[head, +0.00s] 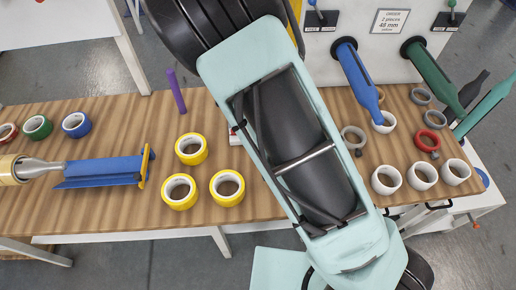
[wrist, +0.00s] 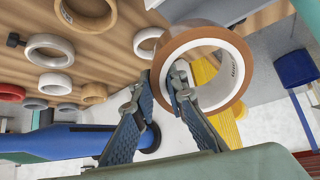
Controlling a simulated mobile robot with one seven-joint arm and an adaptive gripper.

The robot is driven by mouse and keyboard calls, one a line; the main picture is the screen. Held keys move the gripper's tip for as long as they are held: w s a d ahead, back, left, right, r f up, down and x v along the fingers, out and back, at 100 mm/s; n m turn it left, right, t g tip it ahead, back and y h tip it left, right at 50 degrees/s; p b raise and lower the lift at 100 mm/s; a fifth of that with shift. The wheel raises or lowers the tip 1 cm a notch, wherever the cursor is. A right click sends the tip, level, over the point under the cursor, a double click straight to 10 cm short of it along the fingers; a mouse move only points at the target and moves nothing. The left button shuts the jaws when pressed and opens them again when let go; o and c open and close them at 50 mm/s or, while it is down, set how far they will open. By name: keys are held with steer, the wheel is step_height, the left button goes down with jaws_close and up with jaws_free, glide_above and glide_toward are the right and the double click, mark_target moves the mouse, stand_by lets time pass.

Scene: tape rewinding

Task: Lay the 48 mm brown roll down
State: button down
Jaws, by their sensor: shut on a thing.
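The brown roll (wrist: 178,42), a wide ring with a pale printed core, is in the upper middle of the wrist view. My gripper (wrist: 161,80) is shut on the left wall of the ring, with one finger outside and one in the hole. The roll is tilted, its open side facing the camera, and looks held clear of the surface. In the head view my arm hides both the gripper and the roll. The wooden table (head: 105,115) crosses the head view.
Three yellow rolls (head: 191,148) stand left of my arm. White rolls (head: 386,180), grey rolls and a red roll (head: 427,141) lie on the right. Blue (head: 357,75) and green (head: 432,72) spindles rise at the back right. A blue winder (head: 100,171) lies left. Bare wood shows at front centre-left.

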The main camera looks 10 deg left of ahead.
steer(key=s+a+f+m+g, duration=0.1)
steer(key=s+a+f+g, duration=0.15)
steer(key=s, duration=0.25)
steer(key=s+a+f+m+g+y+p, duration=0.1)
steer(key=s+a+f+g, duration=0.15)
steer(key=s, duration=0.25)
steer(key=s+a+f+m+g, duration=0.1)
steer(key=s+a+g, duration=0.1)
steer(key=s+a, duration=0.3)
steer(key=shift+s+d+f+b, duration=0.1)
steer(key=shift+d+f+b, duration=0.1)
steer(key=shift+f+b, duration=0.75)
steer(key=shift+s+d+f+b, duration=0.2)
steer(key=shift+f+b, duration=0.3)
steer(key=shift+f, duration=0.8)
steer(key=shift+s+d+f+b, duration=0.1)
steer(key=shift+d+f+b, duration=0.15)
steer(key=shift+f+b, duration=0.7)
steer(key=shift+f, duration=0.4)
steer(key=c, duration=1.8)
jaws_free()
steer(key=shift+c, duration=0.2)
step_height(320, 180, up, 12)
steer(key=s, duration=0.1)
steer(key=shift+a, duration=0.35)
